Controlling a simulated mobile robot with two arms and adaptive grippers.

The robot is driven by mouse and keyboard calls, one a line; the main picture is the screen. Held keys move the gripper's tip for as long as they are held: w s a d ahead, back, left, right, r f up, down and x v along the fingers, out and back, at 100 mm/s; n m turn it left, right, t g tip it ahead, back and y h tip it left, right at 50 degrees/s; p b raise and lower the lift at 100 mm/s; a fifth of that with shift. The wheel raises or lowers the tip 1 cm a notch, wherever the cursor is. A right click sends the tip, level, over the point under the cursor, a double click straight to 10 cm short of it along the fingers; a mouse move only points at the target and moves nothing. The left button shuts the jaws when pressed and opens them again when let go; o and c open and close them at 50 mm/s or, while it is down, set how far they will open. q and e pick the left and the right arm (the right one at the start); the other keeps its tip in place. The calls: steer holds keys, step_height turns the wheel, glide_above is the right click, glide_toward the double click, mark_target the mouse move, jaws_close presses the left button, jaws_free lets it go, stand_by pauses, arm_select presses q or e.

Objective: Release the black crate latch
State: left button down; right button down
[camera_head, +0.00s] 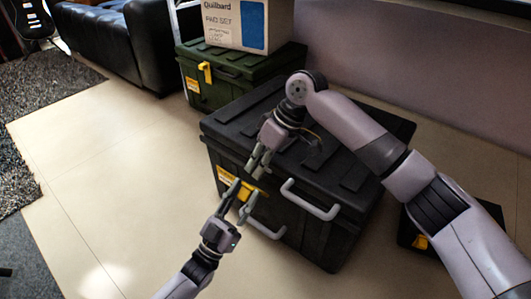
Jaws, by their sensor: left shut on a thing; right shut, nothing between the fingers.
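The black crate (290,200) stands on the floor in the middle of the camera_head view, its ribbed lid down. A yellow latch (249,184) is on its front face, below the lid edge and partly hidden by my grippers. My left gripper (245,190) reaches up from the bottom and is shut on the yellow latch, its fingers on either side of it. My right gripper (256,172) hangs over the crate's front edge just above the latch, shut and empty, its fingers close to the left gripper's fingertips.
Grey handles (311,199) stick out from the crate's front. A green crate (230,78) with a yellow latch stands behind, a white box (236,24) on it. A dark case (420,232) lies at right. Floor at left is clear.

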steer(key=shift+x, duration=0.75)
arm_select(q)
steer(key=shift+d, duration=0.1)
arm_select(e)
steer(key=shift+s+a+f, duration=0.4)
steer(key=shift+s+f, duration=0.05)
steer(key=shift+s, duration=0.2)
arm_select(q)
steer(key=c, duration=1.3)
jaws_free()
arm_select(e)
steer(key=shift+w, duration=0.1)
